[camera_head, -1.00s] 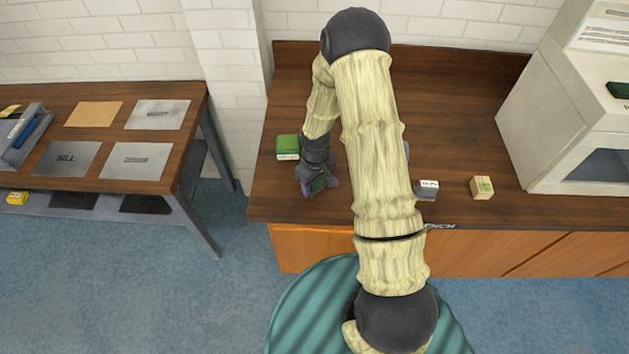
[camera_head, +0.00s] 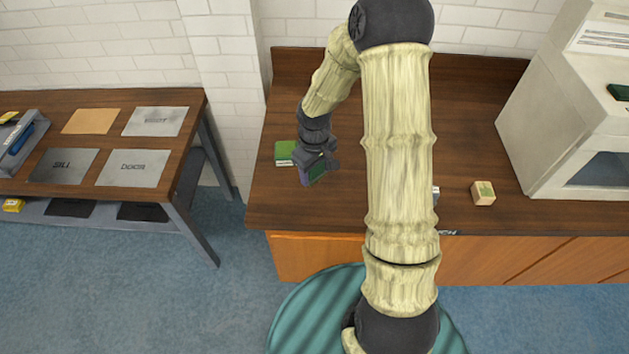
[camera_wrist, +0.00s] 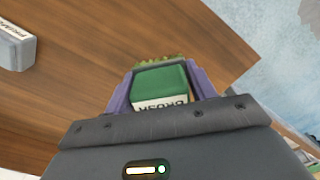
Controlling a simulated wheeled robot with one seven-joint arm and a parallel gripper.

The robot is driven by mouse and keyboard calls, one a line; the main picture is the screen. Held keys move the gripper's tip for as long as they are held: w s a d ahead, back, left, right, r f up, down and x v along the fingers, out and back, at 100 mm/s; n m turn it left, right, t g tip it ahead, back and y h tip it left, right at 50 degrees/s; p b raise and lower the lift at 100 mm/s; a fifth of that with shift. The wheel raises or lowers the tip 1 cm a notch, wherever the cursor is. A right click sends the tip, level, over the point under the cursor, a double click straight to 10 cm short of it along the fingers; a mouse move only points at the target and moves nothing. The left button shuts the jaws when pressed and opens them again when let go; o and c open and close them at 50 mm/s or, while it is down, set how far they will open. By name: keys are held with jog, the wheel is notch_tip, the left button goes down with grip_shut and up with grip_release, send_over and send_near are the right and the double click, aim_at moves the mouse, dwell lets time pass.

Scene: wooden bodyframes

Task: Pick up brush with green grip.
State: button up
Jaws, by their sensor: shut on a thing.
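The brush with the green grip (camera_wrist: 162,82) is between the two purple fingers of my gripper (camera_wrist: 160,92) in the wrist view. In the head view my gripper (camera_head: 317,168) hangs over the left part of the dark wooden bench (camera_head: 300,205). The brush shows there only as a small green patch among the fingers. I cannot tell how far the brush is above the bench top.
A green box with a white label (camera_head: 284,152) stands on the bench just left of my gripper. A grey labelled block (camera_wrist: 14,46) lies on the bench. A pale wooden block (camera_head: 483,193) and a large white machine (camera_head: 580,115) are to the right. A side table (camera_head: 105,150) is at left.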

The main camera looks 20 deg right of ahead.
jog(key=shift+r, duration=0.6)
jog(key=o, duration=0.5)
jog(key=c, duration=0.3)
jog(key=shift+f, duration=0.1)
